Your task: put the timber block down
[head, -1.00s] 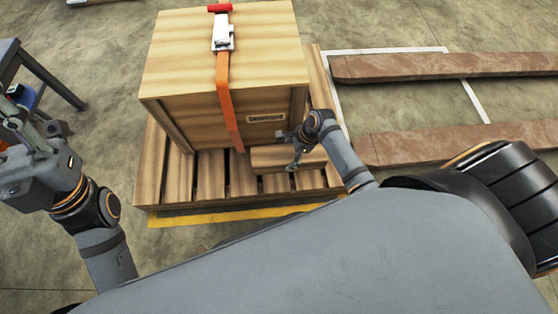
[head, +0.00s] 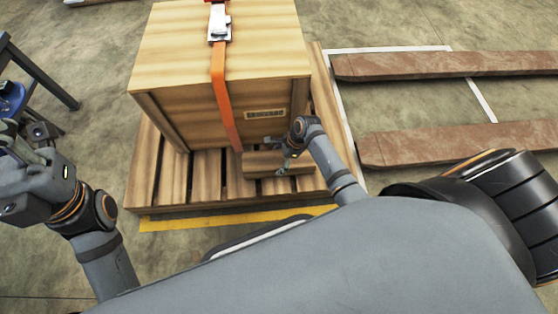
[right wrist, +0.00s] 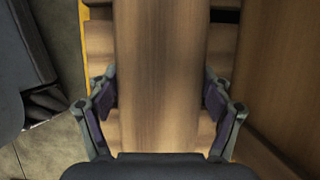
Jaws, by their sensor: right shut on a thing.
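The timber block (head: 258,165) is a plain wooden beam lying crosswise at the near side of the strapped crate, over the pallet slats. My right gripper (head: 284,162) is shut on it. In the right wrist view the block (right wrist: 160,60) runs up the middle, with the fingers (right wrist: 160,97) on either side of it. Slats show beneath it, but I cannot tell whether it touches them. My left gripper (head: 25,190) is away at the left edge, partly cut off; its jaw opening is unclear.
The wooden crate (head: 185,90) with an orange strap (head: 222,90) stands on the pallet (head: 165,185). A yellow floor line (head: 235,217) runs along the pallet's near edge. Two brown forks or beams (head: 440,145) lie to the right. A dark-legged stand (head: 40,70) is at left.

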